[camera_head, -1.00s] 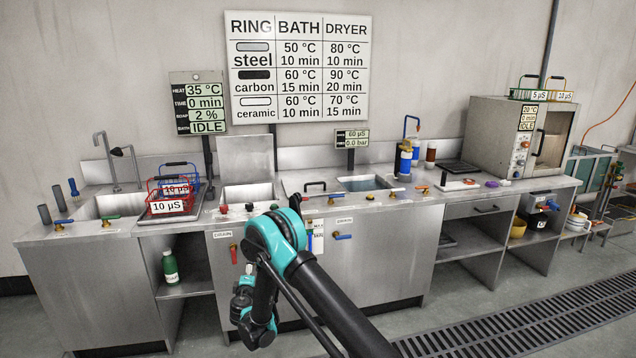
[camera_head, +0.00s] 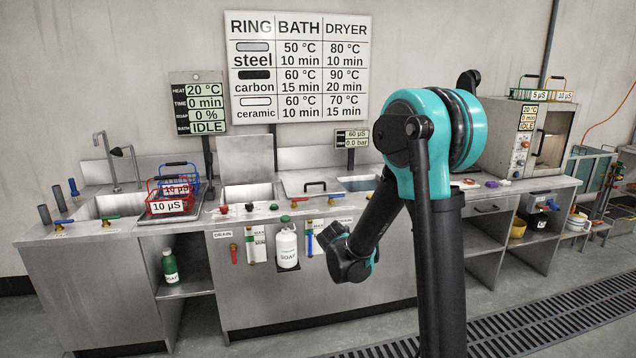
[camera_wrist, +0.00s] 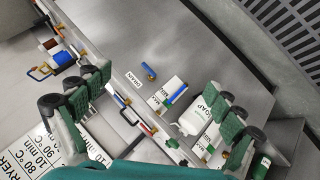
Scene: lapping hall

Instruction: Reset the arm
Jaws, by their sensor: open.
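My arm is folded, with its elbow raised high in the head view and its forearm angled down to the left. The arm's end hangs in front of the counter at centre, apart from it; its fingers are hard to make out there. In the wrist view my gripper (camera_wrist: 158,84) is open, its two green-padded fingers wide apart with nothing held between them. Beyond the fingers the wrist view shows the counter front, tilted in the picture.
A white soap bottle (camera_head: 286,248) sits on the counter front (camera_head: 370,290), left of my arm's end. Red and blue baskets (camera_head: 167,207) stand by the left sink. A display panel (camera_head: 205,90) reads 20 °C and IDLE. Floor before the counter's left part looks clear.

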